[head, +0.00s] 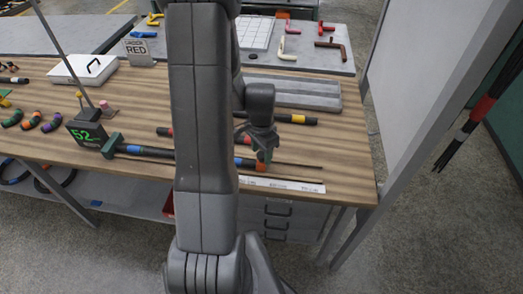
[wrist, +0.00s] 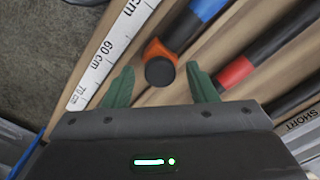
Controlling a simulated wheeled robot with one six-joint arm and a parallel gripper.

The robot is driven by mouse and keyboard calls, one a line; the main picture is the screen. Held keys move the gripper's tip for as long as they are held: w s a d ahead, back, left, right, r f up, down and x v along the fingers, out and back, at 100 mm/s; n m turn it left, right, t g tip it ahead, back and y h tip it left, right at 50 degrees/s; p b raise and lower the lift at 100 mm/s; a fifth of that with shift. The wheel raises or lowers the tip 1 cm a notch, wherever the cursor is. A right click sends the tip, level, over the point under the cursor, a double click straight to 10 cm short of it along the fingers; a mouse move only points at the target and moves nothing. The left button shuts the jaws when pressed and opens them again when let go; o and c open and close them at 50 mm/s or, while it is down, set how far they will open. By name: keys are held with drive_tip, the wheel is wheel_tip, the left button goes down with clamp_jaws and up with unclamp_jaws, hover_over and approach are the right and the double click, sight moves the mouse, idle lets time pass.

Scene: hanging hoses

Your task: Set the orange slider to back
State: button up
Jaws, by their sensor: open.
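In the wrist view an orange piece (wrist: 155,48) with a dark round end lies between my fingertips, next to a blue-banded dark bar. I cannot tell for sure whether it is the orange slider or the end of a hose. My gripper (wrist: 160,85) is open, its two green fingers on either side of the dark end with gaps to both. In the head view my gripper (head: 262,155) hangs low over the front right of the wooden table.
A white measuring strip (head: 283,186) runs along the table's front edge. A red-banded dark bar (wrist: 236,72) lies right of my fingers in the wrist view. A green-screened box (head: 86,130) and coloured hose pieces stand left. Grey slabs (head: 290,93) lie behind.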

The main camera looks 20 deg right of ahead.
clamp_jaws()
drive_tip(key=s+d, duration=0.3)
drive_tip(key=d, duration=0.2)
drive_tip(key=s+d+b, duration=0.1)
drive_tip(key=s+d, duration=0.2)
drive_tip(key=d, duration=0.2)
drive_tip(key=s+d+b, duration=0.1)
drive_tip(key=s+d, duration=0.2)
drive_tip(key=d, duration=0.2)
drive_tip(key=shift+s+d, duration=0.2)
drive_tip(key=shift+d, duration=0.05)
drive_tip(key=shift+r, duration=0.1)
unclamp_jaws()
drive_tip(key=shift+s+d, duration=0.15)
drive_tip(key=shift+d, duration=0.05)
drive_tip(key=shift+a, duration=0.1)
